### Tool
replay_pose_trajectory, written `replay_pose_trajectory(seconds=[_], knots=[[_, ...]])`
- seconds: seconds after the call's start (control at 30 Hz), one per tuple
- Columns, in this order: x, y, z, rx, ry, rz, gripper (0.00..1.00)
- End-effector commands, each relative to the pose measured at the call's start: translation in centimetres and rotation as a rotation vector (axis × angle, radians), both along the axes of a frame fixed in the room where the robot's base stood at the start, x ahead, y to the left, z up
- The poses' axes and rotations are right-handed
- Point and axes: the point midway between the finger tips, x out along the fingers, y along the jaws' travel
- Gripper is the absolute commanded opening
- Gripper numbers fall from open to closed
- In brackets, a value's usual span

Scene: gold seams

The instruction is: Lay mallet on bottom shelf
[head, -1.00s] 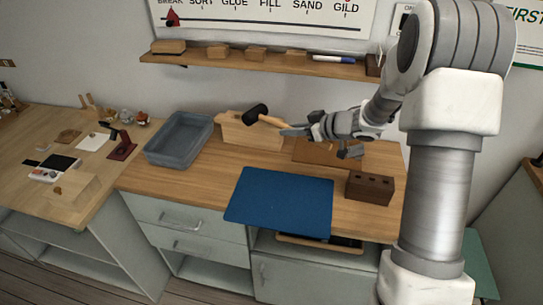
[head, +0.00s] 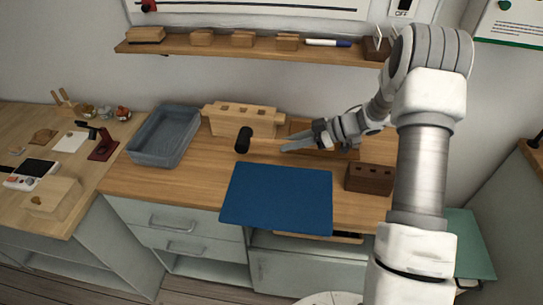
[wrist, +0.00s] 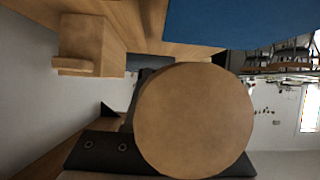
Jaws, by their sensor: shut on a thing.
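My gripper (head: 290,147) is shut on the mallet's pale wooden handle (head: 266,145). The mallet's black head (head: 244,139) sticks out to the left, in front of the wooden block with holes and above the bench behind the blue mat. Under the bench, an open compartment (head: 208,270) lies below two drawers. A slot (head: 300,245) under the mat holds a tray with dark things. Which one is the bottom shelf I cannot tell.
The blue mat (head: 280,197) overhangs the bench's front edge. A grey bin (head: 163,140), a holed wooden block (head: 240,121) and a dark brown block (head: 369,178) stand on the bench. A wall shelf (head: 220,49) holds small blocks and a marker.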

Motion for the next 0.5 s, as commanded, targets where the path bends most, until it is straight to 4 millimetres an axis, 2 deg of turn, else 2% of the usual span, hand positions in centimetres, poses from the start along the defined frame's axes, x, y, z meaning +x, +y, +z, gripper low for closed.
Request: replay_pose_trajectory(seconds=[0.03, 0.2, 0.37, 0.5], knots=[[0.3, 1.2, -0.8, 0.002, 0.001, 0.004, 0.0], [1.2, 3.9, -2.5, 0.001, 0.0, 0.002, 0.0], [1.6, 4.8, -3.0, 0.001, -0.001, -0.002, 0.0], [1.6, 4.8, -4.4, 0.001, 0.001, -0.003, 0.0]])
